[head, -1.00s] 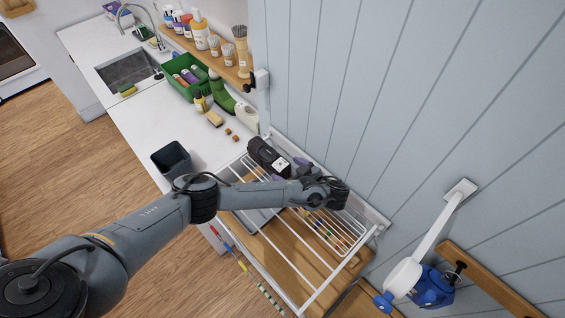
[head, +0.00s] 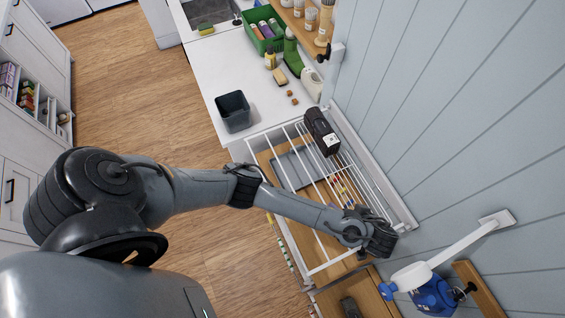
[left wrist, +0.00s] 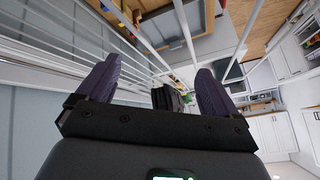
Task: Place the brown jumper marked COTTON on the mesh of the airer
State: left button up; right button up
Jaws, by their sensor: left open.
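The dark brown jumper (head: 321,131), a folded bundle with a white label, lies on the far end of the white wire airer (head: 288,165) by the wall; the label's word is too small to read. In the left wrist view the dark bundle (left wrist: 168,98) shows beyond and between my fingers, apart from them. My left gripper (left wrist: 158,68) is open and empty, its two purple fingers spread among the white bars. In the head view my left wrist is over the near right side of the airer, and its fingers are hidden. My right gripper is not in view.
A dark bin (head: 233,109) stands on the white counter (head: 220,75) beside the airer. A green crate (head: 262,28) and bottles are at the back. A white bracket with a blue part (head: 435,295) juts from the panelled wall at right, close to my wrist.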

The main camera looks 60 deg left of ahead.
pick_arm(q)
jog(key=s+d+r+m+h, duration=0.4)
jog(key=s+d+m+h, duration=0.2)
jog(key=s, duration=0.3)
jog(key=s+a+r+m, duration=0.2)
jog(key=s+a+m, duration=0.1)
jog(key=a, duration=0.4)
jog(key=s+a+r+m+t+h, duration=0.1)
jog(key=s+a+r+m, duration=0.1)
jog(key=s+a, duration=0.4)
jog(key=shift+s+a+r+m+t+h, duration=0.3)
jog(key=shift+a+r+m, duration=0.15)
jog(key=shift+a, duration=0.75)
